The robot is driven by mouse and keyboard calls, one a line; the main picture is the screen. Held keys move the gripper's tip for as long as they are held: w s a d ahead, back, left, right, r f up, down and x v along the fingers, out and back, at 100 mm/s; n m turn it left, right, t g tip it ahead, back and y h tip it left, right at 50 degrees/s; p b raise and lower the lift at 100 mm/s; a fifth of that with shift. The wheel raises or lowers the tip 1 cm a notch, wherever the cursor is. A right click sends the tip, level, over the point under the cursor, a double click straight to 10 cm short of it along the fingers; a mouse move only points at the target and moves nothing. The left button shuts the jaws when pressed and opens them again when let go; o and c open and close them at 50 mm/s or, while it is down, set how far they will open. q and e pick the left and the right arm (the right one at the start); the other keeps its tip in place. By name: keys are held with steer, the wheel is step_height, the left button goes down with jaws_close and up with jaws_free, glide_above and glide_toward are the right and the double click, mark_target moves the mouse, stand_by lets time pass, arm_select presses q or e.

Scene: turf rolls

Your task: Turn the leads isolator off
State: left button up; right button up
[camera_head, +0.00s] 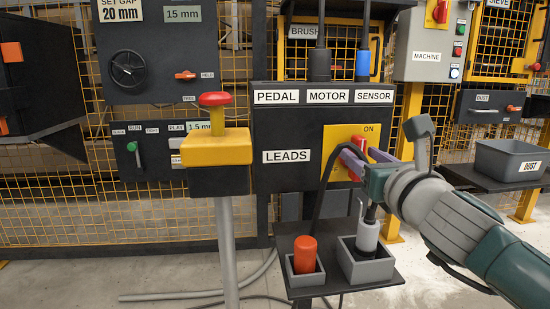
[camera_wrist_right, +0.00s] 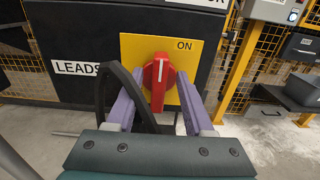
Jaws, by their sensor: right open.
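The leads isolator is a red rotary knob (camera_wrist_right: 159,78) on a yellow plate (camera_wrist_right: 131,47) marked ON, beside the LEADS label (camera_wrist_right: 75,68). In the right wrist view the knob's white line stands about upright. In the head view the yellow plate (camera_head: 340,134) is seen, with the red knob (camera_head: 358,143) partly hidden by my gripper. My right gripper (camera_head: 364,155) is open, its purple fingers on either side of the knob. In the wrist view my right gripper (camera_wrist_right: 158,80) shows gaps between knob and fingers. My left gripper is not in view.
A black cable (camera_wrist_right: 118,95) loops up beside the left finger. Below the panel, a small shelf (camera_head: 330,290) holds an orange plug (camera_head: 305,254) and a grey plug (camera_head: 367,236) in holders. A red-topped post (camera_head: 215,99) stands left. A DUST bin (camera_head: 510,160) is at right.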

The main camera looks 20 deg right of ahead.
steer(key=shift+w, duration=0.2)
jaws_close()
stand_by(0.4)
